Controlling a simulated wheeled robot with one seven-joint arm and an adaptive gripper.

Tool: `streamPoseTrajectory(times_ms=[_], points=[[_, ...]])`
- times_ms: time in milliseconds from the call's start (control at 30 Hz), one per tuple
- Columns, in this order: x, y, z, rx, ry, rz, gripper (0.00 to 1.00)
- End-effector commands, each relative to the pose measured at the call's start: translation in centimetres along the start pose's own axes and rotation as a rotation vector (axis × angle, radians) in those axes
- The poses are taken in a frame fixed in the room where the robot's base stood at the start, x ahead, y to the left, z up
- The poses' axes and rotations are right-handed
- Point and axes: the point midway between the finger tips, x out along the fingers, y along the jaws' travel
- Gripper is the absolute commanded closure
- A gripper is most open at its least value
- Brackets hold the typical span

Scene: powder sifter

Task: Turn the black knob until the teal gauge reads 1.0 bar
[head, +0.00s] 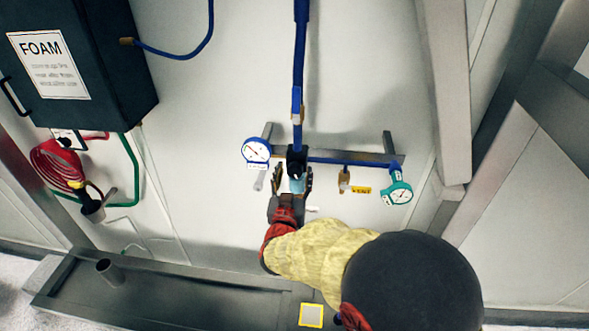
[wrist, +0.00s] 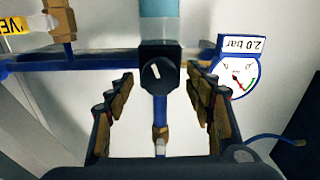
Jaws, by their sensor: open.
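The black knob (wrist: 156,74) with a white pointer mark shows in the wrist view on a dark block below a pale blue bowl. My gripper (wrist: 159,85) is open, with one finger on each side of the knob and gaps between; I cannot tell the depth. In the head view, my gripper (head: 292,184) is at the dark regulator block (head: 297,158) and partly hides it. The teal gauge (head: 398,192) hangs at the right end of the blue pipe in the head view; its needle is too small to read. It is out of the wrist view.
A blue-rimmed gauge (head: 256,150) hangs left of the regulator; the wrist view shows it upside down (wrist: 238,78) with a 2.0 bar label. A brass valve (head: 344,180) with a yellow tag is to the right. A dark FOAM cabinet (head: 80,60) and red hose (head: 57,165) are at left.

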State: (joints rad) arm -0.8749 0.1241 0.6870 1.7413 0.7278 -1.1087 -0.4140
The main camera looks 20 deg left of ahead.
Motion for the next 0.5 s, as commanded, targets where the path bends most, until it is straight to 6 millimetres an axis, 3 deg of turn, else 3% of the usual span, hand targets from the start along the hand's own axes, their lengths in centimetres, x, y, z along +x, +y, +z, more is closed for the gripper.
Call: streamPoseTrajectory(times_ms=[133,400,500], points=[[1.00,0.00,-0.03,0.000,0.000,0.000,0.46],[1.19,-0.03,0.04,0.001,-0.001,-0.001,0.46],[1.18,-0.03,0.04,0.001,-0.001,-0.001,0.51]])
